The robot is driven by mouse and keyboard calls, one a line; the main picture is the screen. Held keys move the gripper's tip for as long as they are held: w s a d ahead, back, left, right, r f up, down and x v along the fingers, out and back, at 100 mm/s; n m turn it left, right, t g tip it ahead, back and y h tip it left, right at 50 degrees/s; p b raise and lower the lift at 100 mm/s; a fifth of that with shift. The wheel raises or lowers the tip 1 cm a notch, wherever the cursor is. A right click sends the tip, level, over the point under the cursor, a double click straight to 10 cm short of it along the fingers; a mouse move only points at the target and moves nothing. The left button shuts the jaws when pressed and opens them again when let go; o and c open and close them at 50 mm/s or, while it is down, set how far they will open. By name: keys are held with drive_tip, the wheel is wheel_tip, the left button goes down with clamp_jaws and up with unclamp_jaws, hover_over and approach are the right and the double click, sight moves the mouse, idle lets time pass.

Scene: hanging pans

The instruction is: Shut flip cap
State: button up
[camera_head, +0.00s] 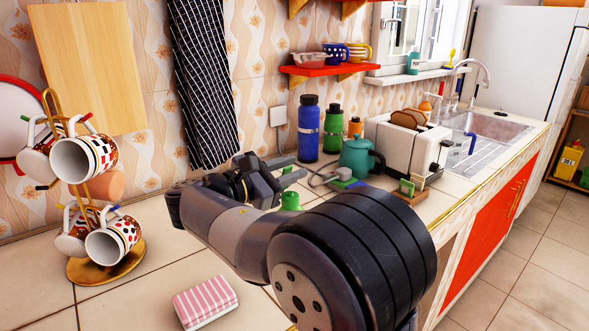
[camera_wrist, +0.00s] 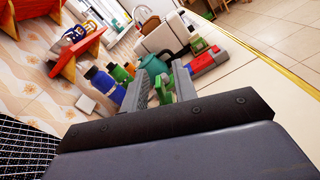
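A small green cap-like piece (camera_head: 290,201) shows just beyond my forearm in the head view. Its lower part is hidden by the arm, and I cannot tell whether its lid is up or down. My gripper (camera_head: 299,165) reaches over the counter close behind it. In the wrist view my gripper (camera_wrist: 161,72) has its two grey fingers apart. A green patch (camera_wrist: 167,90) shows between them; no firm contact is visible. At the back wall stand a blue bottle (camera_head: 308,130), a green bottle (camera_head: 333,130) and a small orange bottle (camera_head: 355,127).
A teal teapot (camera_head: 357,158) and a white toaster (camera_head: 400,140) stand beyond the gripper. A mug rack (camera_head: 110,262) is at left, and a pink striped block (camera_head: 205,302) lies in front. A red shelf (camera_head: 325,70) hangs above.

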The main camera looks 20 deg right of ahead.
drive_tip(key=shift+w+d, duration=0.25)
drive_tip(key=shift+d, duration=0.45)
drive_tip(key=shift+c, duration=0.5)
clamp_jaws()
